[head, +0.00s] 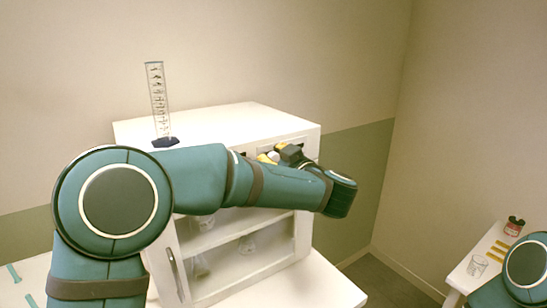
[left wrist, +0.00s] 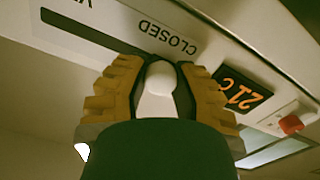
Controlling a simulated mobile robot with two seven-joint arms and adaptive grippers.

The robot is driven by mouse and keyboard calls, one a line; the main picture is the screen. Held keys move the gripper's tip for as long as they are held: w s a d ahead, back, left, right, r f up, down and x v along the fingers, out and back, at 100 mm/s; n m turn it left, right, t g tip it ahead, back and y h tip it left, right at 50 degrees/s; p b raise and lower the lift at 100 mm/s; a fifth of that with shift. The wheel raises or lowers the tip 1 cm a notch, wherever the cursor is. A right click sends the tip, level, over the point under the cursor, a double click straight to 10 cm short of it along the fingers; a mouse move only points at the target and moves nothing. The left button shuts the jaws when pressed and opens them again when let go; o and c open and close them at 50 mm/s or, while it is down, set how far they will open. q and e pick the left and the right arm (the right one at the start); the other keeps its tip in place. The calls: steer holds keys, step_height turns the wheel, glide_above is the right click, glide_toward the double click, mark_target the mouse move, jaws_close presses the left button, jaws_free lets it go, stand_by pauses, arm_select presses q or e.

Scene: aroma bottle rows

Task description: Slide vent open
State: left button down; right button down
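The vent slider's white knob (left wrist: 160,82) shows in the left wrist view, on a white panel (left wrist: 215,45) marked CLOSED upside down in the picture. A dark slot (left wrist: 85,30) lies to the left of that word. My left gripper (left wrist: 162,72) has its yellow ridged fingers on both sides of the knob and appears shut on it. In the head view the left gripper (head: 273,156) is at the upper front of the white cabinet (head: 225,118), and my forearm hides much of that front. My right gripper is out of view.
A graduated cylinder (head: 157,100) stands on the cabinet top. Glassware (head: 248,246) is behind the cabinet's lower front. A 21°C display (left wrist: 242,90) and a red button (left wrist: 290,124) are near the knob. A side table (head: 462,279) at right holds a glass (head: 477,266) and a red container (head: 514,227).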

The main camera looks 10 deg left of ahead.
mark_target(298, 144)
arm_select(q)
steer(key=shift+w+d+r+p, duration=0.1)
steer(key=shift+w+d+p, duration=0.15)
steer(key=shift+p, duration=0.05)
steer(key=w+d+p, duration=0.5)
steer(key=w+d, duration=0.1)
stand_by(0.3)
steer(key=c, duration=0.8)
jaws_free()
steer(key=shift+c, duration=0.2)
steer(key=shift+o, duration=0.5)
steer(key=shift+w, duration=0.2)
